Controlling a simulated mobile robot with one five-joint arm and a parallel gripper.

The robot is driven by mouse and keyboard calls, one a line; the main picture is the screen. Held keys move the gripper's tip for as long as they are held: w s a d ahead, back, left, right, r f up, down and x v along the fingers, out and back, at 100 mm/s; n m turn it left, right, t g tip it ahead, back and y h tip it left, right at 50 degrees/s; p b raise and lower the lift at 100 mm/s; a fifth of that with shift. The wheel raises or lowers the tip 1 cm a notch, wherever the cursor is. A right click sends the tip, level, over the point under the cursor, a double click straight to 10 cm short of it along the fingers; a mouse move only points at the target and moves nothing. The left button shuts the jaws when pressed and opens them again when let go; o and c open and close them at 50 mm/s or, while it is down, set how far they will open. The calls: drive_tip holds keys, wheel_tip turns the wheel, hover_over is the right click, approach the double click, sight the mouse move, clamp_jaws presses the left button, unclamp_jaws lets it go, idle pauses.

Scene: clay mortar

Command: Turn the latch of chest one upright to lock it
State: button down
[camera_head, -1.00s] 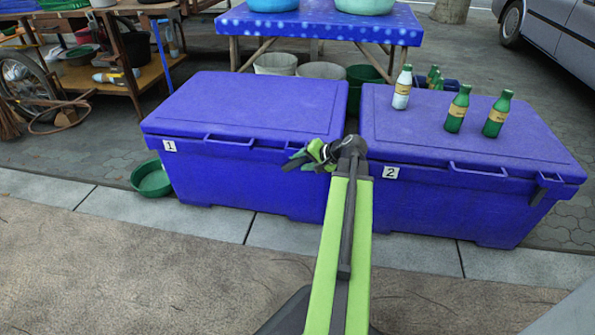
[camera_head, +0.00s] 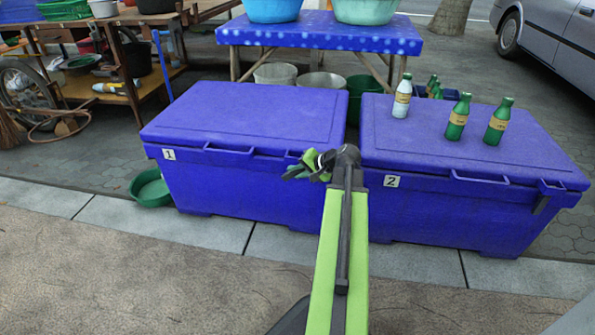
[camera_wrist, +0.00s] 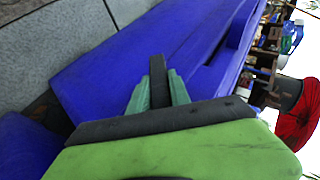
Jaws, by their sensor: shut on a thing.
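Chest one (camera_head: 240,187) is a blue cooler box marked "1", with its lid down, left of centre in the head view. My gripper (camera_head: 297,171) is at the right part of its front, just below the lid edge. In the wrist view, my gripper's teal fingertips (camera_wrist: 159,90) are shut on a dark bar, the latch (camera_wrist: 158,68), against the blue chest wall. The latch's exact angle is hard to tell.
Chest two (camera_head: 470,215), also blue, stands close on the right with several bottles (camera_head: 458,116) on its lid. A green basin (camera_head: 151,188) lies left of chest one. A blue table (camera_head: 320,35) stands behind. The pavement in front is clear.

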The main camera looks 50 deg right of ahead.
drive_tip(key=shift+w+r, duration=0.1)
drive_tip(key=shift+r+p, duration=0.1)
drive_tip(key=shift+p, duration=0.35)
drive_tip(key=g+p, duration=0.1)
drive_tip(key=g+h+p, duration=0.1)
drive_tip(key=p, duration=0.1)
drive_tip(key=shift+w+a+r+n, duration=0.1)
drive_tip(key=shift+a+r+n, duration=0.1)
drive_tip(key=shift+r+n, duration=0.1)
drive_tip(key=g+p, duration=0.1)
drive_tip(key=g+h+p, duration=0.1)
drive_tip(key=g+p, duration=0.1)
drive_tip(key=shift+w+a+f+n+h, duration=0.1)
drive_tip(key=shift+f+n+h, duration=0.2)
drive_tip(key=shift+h, duration=0.1)
drive_tip(key=shift+a+f+n+g+h+p, duration=0.1)
drive_tip(key=shift+n+g+h+p, duration=0.3)
drive_tip(key=shift+g+h, duration=0.7)
drive_tip(key=shift+g, duration=0.5)
drive_tip(key=c, duration=1.3)
unclamp_jaws()
drive_tip(key=shift+o, duration=0.5)
